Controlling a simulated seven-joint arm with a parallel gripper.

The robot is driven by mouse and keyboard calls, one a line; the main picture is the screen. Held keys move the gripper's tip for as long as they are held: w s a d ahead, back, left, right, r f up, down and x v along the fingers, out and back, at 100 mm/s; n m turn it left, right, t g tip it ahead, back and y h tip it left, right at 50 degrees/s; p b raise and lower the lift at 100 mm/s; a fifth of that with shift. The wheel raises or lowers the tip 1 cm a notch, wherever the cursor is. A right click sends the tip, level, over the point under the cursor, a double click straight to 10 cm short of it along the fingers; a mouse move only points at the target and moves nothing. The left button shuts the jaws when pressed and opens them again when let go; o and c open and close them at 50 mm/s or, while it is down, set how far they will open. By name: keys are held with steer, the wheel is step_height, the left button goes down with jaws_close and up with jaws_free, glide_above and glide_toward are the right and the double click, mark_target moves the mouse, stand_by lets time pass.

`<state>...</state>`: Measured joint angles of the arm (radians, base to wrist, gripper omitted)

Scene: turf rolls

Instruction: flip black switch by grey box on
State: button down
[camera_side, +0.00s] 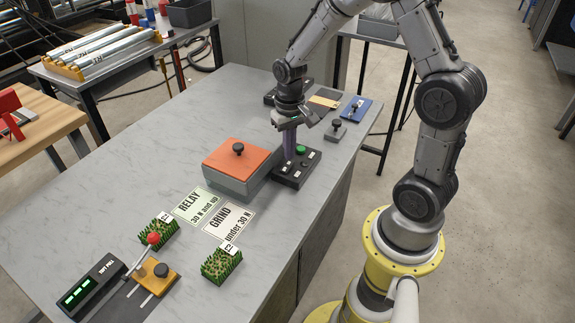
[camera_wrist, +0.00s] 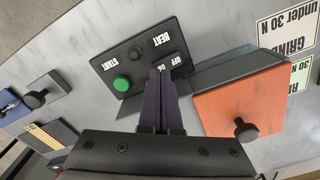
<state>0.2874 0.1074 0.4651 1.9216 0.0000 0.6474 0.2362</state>
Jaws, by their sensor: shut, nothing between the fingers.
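A black control panel (camera_side: 283,178) lies on the table beside the grey box (camera_side: 236,185), which has an orange lid with a black knob. The wrist view shows the panel (camera_wrist: 122,46) with a green START button (camera_wrist: 121,84), a black knob near the BEAT label, and OFF and ON labels. My gripper (camera_side: 289,153) points down over the panel with its purple fingers shut and empty. In the wrist view my fingertips (camera_wrist: 159,72) are right beside the OFF and ON labels. They cover part of that area, so the switch's position and any contact cannot be told.
RELAY (camera_side: 194,205) and GRIND (camera_side: 229,219) cards lie left of the box, near two green turf pieces (camera_side: 158,231) (camera_side: 221,264). A lever device (camera_side: 154,272) and black display (camera_side: 91,286) stand at the front. A blue plate (camera_side: 356,109) and grey block (camera_side: 335,131) lie behind the panel.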

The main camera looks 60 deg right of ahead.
steer(key=shift+f, duration=1)
stand_by(1.1)
steer(key=shift+r, duration=3.55)
step_height(320, 180, up, 6)
steer(key=r+n+t, duration=0.1)
steer(key=t, duration=0.1)
glide_above(289, 163)
steer(key=a, duration=0.3)
steer(key=s+a+r+n+t, duration=0.1)
steer(key=s+a+r+t, duration=0.15)
steer(key=s+r, duration=0.2)
steer(key=s+a+r+n+t, duration=0.1)
steer(key=s+a+n, duration=0.3)
steer(key=s, duration=0.8)
steer(key=shift+r, duration=0.35)
